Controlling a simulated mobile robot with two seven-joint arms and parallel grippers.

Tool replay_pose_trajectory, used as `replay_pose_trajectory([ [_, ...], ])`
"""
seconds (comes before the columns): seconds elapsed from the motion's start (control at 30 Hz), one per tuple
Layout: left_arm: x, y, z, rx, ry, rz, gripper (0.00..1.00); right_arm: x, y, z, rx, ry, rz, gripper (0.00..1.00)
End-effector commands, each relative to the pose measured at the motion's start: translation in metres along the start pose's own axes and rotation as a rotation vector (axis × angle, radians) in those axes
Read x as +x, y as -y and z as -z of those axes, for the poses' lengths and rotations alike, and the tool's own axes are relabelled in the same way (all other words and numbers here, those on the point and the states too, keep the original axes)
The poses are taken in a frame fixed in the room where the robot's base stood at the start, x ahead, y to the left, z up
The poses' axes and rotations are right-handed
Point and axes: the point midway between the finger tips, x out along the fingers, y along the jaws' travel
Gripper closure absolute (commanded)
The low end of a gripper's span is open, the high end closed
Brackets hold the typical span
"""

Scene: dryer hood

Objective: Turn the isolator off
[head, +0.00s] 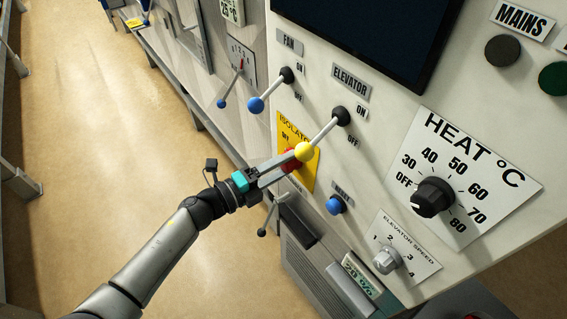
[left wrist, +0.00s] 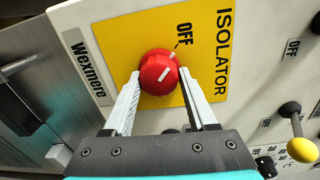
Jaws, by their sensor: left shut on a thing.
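The isolator is a red round knob (left wrist: 159,72) on a yellow plate (left wrist: 115,45) marked ISOLATOR and OFF. White marks on the knob run up and right, roughly toward the OFF label. In the head view the knob (head: 290,160) is partly hidden by a yellow lever ball and my fingers. My left gripper (head: 288,163) reaches in from the left. In the left wrist view its two fingers (left wrist: 160,85) stand on either side of the knob and are shut on it. My right gripper is not in view.
The yellow-balled ELEVATOR lever (head: 305,151) hangs in front of the isolator, very close to my fingertips in the picture. The blue-balled FAN lever (head: 256,104) is above, and a blue button (head: 334,205) is below right. A HEAT dial (head: 433,197) is farther right. The floor at left is clear.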

Motion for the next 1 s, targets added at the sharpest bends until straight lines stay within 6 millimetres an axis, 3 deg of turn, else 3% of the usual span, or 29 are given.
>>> replay_pose_trajectory([
  [0.3,0.0000,0.0006,-0.0013,-0.005,0.003,0.001,0.98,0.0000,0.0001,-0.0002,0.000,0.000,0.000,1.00],
  [0.33,0.0000,0.0006,-0.0013,-0.004,0.003,0.001,0.39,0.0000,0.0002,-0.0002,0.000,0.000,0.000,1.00],
  [0.57,0.0000,0.0004,-0.0006,-0.003,0.001,0.001,0.13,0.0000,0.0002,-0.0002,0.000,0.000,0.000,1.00],
  [1.0,-0.0028,-0.0004,-0.0001,-0.002,0.001,0.000,0.12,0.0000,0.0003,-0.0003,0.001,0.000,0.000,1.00],
])
